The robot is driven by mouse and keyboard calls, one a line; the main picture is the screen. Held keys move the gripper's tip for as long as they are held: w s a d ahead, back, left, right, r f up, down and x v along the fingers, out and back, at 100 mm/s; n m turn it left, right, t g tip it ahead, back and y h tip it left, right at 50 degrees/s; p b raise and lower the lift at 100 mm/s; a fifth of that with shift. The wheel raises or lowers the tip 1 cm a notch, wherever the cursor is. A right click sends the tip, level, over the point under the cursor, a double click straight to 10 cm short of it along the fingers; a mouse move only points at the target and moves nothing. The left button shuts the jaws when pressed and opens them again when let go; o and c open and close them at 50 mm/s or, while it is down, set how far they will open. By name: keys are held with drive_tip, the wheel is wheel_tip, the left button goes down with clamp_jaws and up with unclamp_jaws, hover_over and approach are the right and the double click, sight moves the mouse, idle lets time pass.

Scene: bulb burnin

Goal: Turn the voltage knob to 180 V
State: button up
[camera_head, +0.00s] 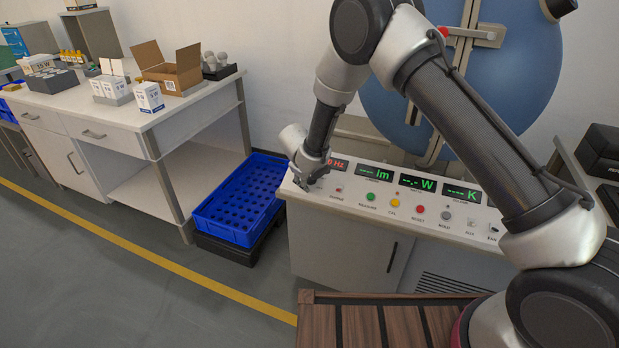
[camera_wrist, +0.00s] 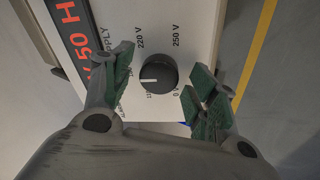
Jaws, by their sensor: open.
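The voltage knob (camera_wrist: 158,73) is round and black with a white pointer line, and sits on the white panel in the wrist view. Its line points to the picture's left, toward a spot near the left finger. Labels 220 V and 250 V show above it and 0 V below right; a small label below is hard to read. No 180 V mark is legible. My gripper (camera_wrist: 160,68) is open, its green-padded fingers on either side of the knob; contact cannot be told. In the head view my gripper (camera_head: 308,178) is over the console's left end and hides the knob.
The console (camera_head: 345,197) carries lit displays (camera_head: 374,171) and a row of coloured buttons (camera_head: 395,202). A large blue sphere (camera_head: 520,75) stands behind it.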

drive_tip(key=v, duration=1.2)
